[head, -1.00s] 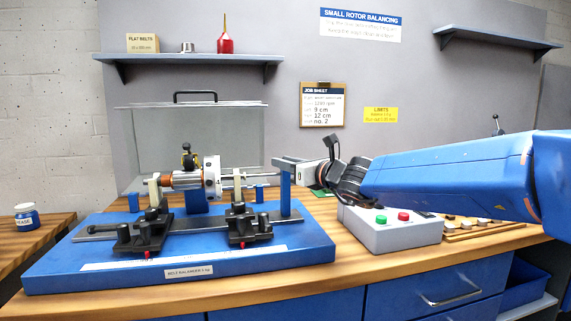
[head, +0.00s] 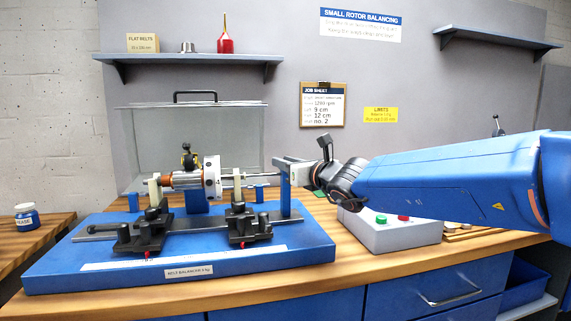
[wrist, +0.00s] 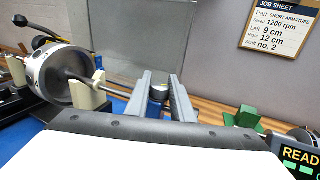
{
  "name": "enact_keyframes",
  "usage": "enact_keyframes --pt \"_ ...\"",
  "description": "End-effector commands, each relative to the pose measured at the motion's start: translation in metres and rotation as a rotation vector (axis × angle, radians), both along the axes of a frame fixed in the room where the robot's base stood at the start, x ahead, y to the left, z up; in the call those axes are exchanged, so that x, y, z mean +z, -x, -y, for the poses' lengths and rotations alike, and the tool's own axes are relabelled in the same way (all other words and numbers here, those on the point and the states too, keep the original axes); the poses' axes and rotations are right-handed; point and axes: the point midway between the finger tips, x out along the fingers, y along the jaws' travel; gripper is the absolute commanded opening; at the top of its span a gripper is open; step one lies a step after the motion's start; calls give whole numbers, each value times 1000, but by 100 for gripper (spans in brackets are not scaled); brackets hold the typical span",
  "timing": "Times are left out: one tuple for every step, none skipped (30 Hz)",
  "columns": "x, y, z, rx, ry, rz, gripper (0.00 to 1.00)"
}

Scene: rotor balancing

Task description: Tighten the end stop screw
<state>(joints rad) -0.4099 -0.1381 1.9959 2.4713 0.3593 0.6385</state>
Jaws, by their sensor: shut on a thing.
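The end stop is a blue upright post (head: 285,198) at the right end of the blue balancer base. My gripper (head: 279,163) is at the top of this post, reaching in from the right. In the wrist view its two grey fingers (wrist: 160,88) are shut on a small dark round knob (wrist: 158,93), which looks like the end stop screw. Most of the screw is hidden by the fingers. The rotor (head: 195,180) lies level on two pale supports, its shaft pointing toward the post. The rotor also shows at the left of the wrist view (wrist: 55,73).
The balancer base (head: 290,251) stands on the wooden bench. A grey control box (head: 390,237) with green and red buttons sits under my arm. A clear cover (head: 150,135) stands behind the rotor. The job sheet (head: 322,105) hangs on the wall.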

Motion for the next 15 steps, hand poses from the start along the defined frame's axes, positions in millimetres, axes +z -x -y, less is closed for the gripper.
enact_keyframes --pt "1 0 0 0 -1 2 24" --pt "1 0 0 0 -1 2 31" --pt "1 0 0 0 -1 2 40" --pt "1 0 0 0 -1 2 40" --pt "1 0 0 0 -1 1 40" --pt "1 0 0 0 -1 1 40" --pt "1 0 0 0 -1 1 40" --pt "1 0 0 0 -1 1 40" --pt "1 0 0 0 -1 1 40" --pt "1 0 0 0 -1 1 40" --pt "1 0 0 0 -1 1 40" --pt "1 0 0 0 -1 1 40" --pt "1 1 1 0 -1 1 40" --pt "1 2 2 0 -1 1 40" --pt "1 4 3 0 0 1 40"
